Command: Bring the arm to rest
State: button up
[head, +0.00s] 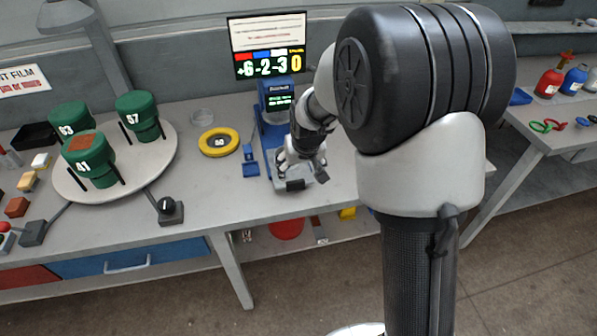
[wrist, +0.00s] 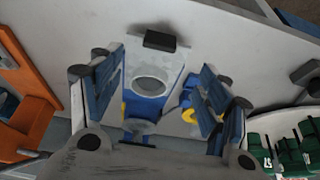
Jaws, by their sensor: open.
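My arm reaches over the workbench (head: 215,192) from the right in the head view. My gripper (head: 303,170) is above the front of a blue and grey device (head: 272,130). In the wrist view my gripper (wrist: 157,88) has its two blue-padded fingers wide apart, with nothing held between them. The device's grey plate with a round opening (wrist: 150,86) shows between the fingers, apart from them as far as I can tell. My arm hides part of the bench and the device.
A round turntable (head: 160,160) with green containers (head: 138,112) stands at the left. A yellow ring (head: 218,142) and a small blue stand (head: 250,163) lie near the device. A display (head: 267,45) stands behind. A second table (head: 560,130) is at the right.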

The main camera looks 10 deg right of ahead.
jog(key=shift+r, duration=0.1)
dwell(0.4)
jog(key=s+r, duration=0.6)
jog(key=r, duration=0.1)
jog(key=s+r, duration=0.4)
jog(key=s, duration=0.9)
jog(key=s+r, duration=0.4)
jog(key=s, duration=0.9)
jog(key=shift+r, duration=0.35)
